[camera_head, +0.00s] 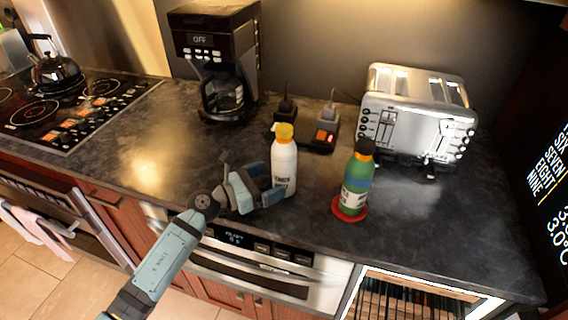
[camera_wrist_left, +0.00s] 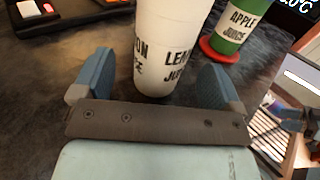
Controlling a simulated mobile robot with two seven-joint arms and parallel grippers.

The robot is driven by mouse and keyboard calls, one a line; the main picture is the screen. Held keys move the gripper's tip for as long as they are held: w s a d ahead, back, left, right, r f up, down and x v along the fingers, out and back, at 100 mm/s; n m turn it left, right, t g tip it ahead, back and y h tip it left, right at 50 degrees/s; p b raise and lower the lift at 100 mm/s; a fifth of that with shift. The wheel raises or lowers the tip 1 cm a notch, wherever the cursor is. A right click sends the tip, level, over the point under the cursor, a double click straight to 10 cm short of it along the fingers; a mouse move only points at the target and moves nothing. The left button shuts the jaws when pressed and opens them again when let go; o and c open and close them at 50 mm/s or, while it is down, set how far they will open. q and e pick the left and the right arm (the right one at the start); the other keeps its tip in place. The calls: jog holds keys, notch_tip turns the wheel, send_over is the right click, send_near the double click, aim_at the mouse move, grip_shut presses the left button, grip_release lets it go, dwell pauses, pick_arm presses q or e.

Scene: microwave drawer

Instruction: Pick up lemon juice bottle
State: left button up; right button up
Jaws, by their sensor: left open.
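The lemon juice bottle (camera_head: 284,165) is white with a yellow cap and stands upright on the dark counter near its front edge. In the left wrist view the bottle (camera_wrist_left: 168,50) stands just ahead of and partly between the two fingers, and its lettering shows in part. My left gripper (camera_head: 273,186) is at the bottle's lower left in the head view. In the left wrist view the left gripper (camera_wrist_left: 158,82) is open, with one finger on each side of the bottle. Whether a finger touches it I cannot tell.
A green apple juice bottle (camera_head: 357,180) stands on a red coaster (camera_head: 349,209) to the right. A toaster (camera_head: 418,115), a power strip (camera_head: 322,136) and a coffee maker (camera_head: 217,60) stand behind.

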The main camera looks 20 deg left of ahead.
aim_at(285, 173)
pick_arm(q)
jog(key=x, duration=0.4)
jog(key=shift+r+p, duration=0.25)
jog(key=shift+p, duration=0.1)
jog(key=shift+w+d+f, duration=0.1)
jog(key=shift+w+d, duration=0.15)
jog(key=shift+d, duration=0.15)
jog(key=c, duration=1.3)
notch_tip(285, 173, up, 20)
jog(key=p, duration=0.3)
jog(key=shift+a, duration=0.1)
